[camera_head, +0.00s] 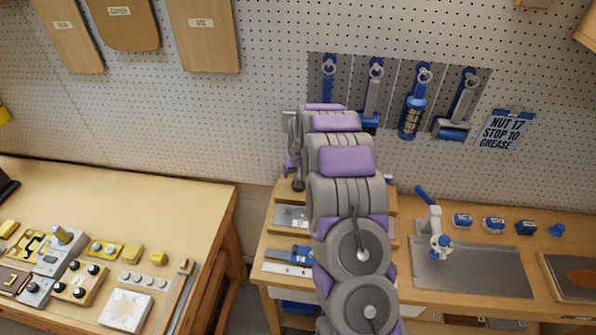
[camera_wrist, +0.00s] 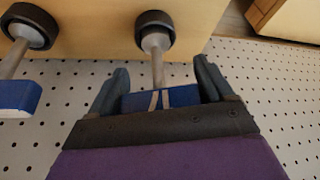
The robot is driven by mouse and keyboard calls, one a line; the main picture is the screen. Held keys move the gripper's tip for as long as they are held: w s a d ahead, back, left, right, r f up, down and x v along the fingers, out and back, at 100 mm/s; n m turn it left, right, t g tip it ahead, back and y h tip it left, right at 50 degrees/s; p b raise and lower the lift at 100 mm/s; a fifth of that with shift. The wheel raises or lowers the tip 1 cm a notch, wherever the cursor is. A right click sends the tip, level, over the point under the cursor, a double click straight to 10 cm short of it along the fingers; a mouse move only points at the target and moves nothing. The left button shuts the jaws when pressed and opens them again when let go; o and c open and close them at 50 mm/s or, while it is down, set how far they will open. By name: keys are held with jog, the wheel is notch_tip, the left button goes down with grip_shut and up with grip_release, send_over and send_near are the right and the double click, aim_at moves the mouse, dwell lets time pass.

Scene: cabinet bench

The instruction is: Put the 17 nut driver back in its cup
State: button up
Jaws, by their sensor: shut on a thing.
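In the wrist view my gripper (camera_wrist: 161,72) is shut on a blue handle (camera_wrist: 178,98) with two pale stripes. A grey shaft runs from this nut driver's handle to a black round cup or ring (camera_wrist: 155,30) on a wooden board (camera_wrist: 95,38). I cannot tell whether the shaft's end is inside it or only in front of it. No size number is readable. A second blue-handled tool (camera_wrist: 18,97) stands to the left, its shaft meeting another black ring (camera_wrist: 30,24). In the head view my own arm hides most of this spot.
Blue-handled tools, one a spray bottle (camera_head: 411,117), hang on the pegboard above the bench. A grey mat (camera_head: 470,277) and a white-and-blue device (camera_head: 433,225) are to the right. A left table (camera_head: 130,205) has a clear back half.

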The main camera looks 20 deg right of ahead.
jog(key=shift+f, duration=0.3)
jog(key=o, duration=1.3)
jog(key=shift+c, duration=0.2)
jog(key=p+v, duration=0.1)
jog(key=v, duration=1.6)
jog(key=shift+s, duration=0.15)
jog(key=shift+a, duration=0.1)
